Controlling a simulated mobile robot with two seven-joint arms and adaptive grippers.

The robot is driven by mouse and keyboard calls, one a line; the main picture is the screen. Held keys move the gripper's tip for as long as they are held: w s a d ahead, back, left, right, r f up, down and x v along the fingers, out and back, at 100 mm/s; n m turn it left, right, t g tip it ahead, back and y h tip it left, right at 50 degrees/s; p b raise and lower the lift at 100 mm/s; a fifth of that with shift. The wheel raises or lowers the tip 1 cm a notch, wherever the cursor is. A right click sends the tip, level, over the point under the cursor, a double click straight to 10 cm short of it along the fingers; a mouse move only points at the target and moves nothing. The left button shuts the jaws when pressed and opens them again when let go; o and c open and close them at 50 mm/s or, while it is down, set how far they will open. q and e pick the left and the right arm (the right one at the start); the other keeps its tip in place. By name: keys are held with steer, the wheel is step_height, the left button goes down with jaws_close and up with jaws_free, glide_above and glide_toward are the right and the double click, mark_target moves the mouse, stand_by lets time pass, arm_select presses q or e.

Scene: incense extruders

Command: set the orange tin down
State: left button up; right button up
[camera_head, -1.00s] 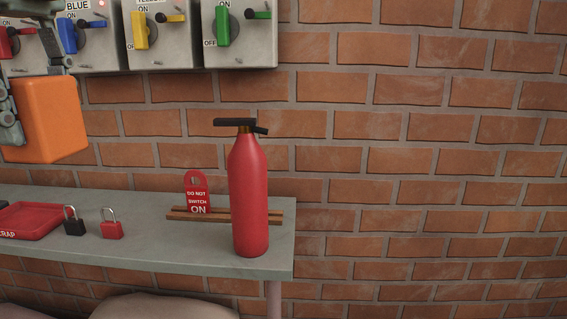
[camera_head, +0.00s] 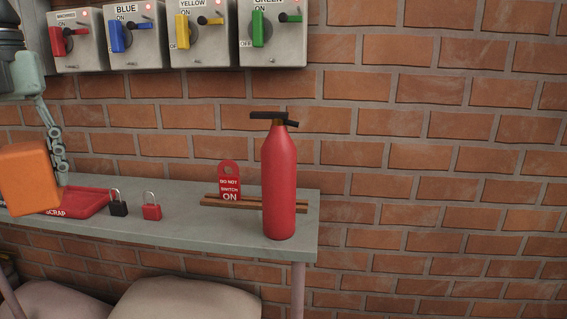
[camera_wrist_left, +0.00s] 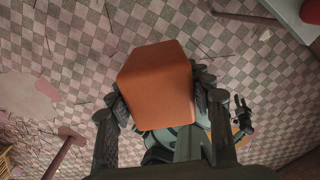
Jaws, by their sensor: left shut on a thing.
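The orange tin (camera_head: 28,178) is a rounded orange block at the left edge of the head view, slightly tilted. It overlaps the red scrap tray (camera_head: 88,203) in the picture. My left gripper (camera_wrist_left: 160,92) is shut on the tin, with a dark finger on each side in the left wrist view. In the head view one finger shows at the tin's right side; the other is hidden. The wrist view shows tiled floor around the tin, so it hangs in the air. A dark claw-like shape (camera_wrist_left: 242,115) in the wrist view may be my right gripper.
The grey shelf (camera_head: 190,232) carries a black padlock (camera_head: 118,208), a red padlock (camera_head: 152,212), a red tag (camera_head: 229,182) and a red extinguisher (camera_head: 279,185). Switch boxes (camera_head: 205,52) hang above. Pale sacks (camera_head: 185,298) lie below. Bare shelf shows near the padlocks.

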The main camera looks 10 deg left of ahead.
arm_select(q)
steer(key=f+m, duration=0.1)
steer(key=f, duration=0.1)
steer(key=a+f+m, duration=0.1)
steer(key=f+m, duration=0.2)
steer(key=f, duration=0.1)
steer(key=shift+w+a+m, duration=0.25)
steer(key=shift+a+m, duration=0.15)
steer(key=w+d+f+m, duration=0.2)
steer(key=f+m, duration=0.4)
steer(key=m, duration=0.1)
steer(key=w+d+f+m, duration=0.2)
steer(key=f+m, duration=0.4)
steer(key=f, duration=0.1)
steer(key=w+d+f+m, duration=0.2)
steer(key=d+f+m, duration=0.1)
steer(key=d+m, duration=0.4)
steer(key=w+d+f+m, duration=0.3)
steer(key=d+m, duration=0.5)
steer(key=m, duration=0.3)
steer(key=w+d+f+m, duration=0.2)
steer(key=d+f+m, duration=0.1)
steer(key=d+m, duration=0.4)
steer(key=m, duration=0.2)
steer(key=shift+w+d+m, duration=0.3)
steer(key=shift+d+m, duration=0.1)
